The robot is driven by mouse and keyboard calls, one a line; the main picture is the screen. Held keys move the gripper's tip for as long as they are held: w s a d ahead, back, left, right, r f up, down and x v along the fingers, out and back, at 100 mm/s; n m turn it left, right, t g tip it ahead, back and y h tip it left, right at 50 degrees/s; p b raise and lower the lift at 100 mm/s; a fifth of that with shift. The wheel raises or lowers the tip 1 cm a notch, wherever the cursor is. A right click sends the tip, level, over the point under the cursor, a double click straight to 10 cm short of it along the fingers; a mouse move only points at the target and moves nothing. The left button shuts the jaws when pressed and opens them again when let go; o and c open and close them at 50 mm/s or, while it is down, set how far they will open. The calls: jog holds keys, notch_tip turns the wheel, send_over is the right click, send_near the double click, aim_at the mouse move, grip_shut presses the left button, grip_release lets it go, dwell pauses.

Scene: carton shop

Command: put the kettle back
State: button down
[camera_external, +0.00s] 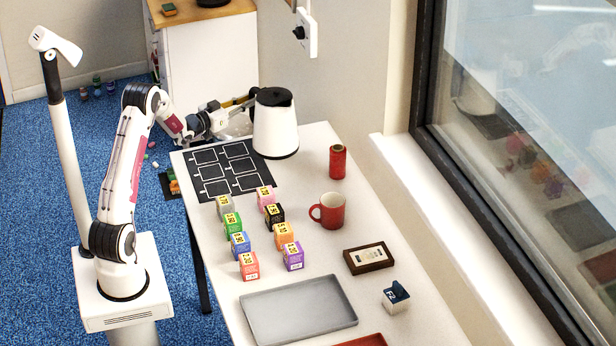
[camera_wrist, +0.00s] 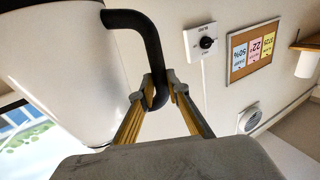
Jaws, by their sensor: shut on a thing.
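The white kettle (camera_external: 275,130) with a black lid and black handle is upright at the far end of the white table (camera_external: 310,165), beside the black grid mat (camera_external: 228,168). I cannot tell whether its bottom touches the table. My gripper (camera_external: 252,97) is at the kettle's left side. In the wrist view the yellow-sided fingers of my gripper (camera_wrist: 160,92) are closed around the lower end of the black handle (camera_wrist: 150,40), and the white kettle body (camera_wrist: 62,70) fills the upper left.
A dark round thing (camera_external: 212,2) sits on the wooden-topped cabinet behind. A red spool (camera_external: 337,162), a red mug (camera_external: 329,210), several coloured small boxes (camera_external: 238,243), a framed box (camera_external: 369,258) and a grey tray (camera_external: 299,311) stand on the table. A wall switch (camera_external: 304,33) is above.

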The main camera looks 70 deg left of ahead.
jog(key=a, duration=0.1)
jog(key=a+r, duration=0.1)
jog(key=shift+s+a+r, duration=0.2)
jog(key=shift+a+r, duration=0.05)
jog(key=shift+a, duration=0.15)
notch_tip(320, 180, down, 6)
dwell(0.8)
jog(key=shift+f, duration=0.2)
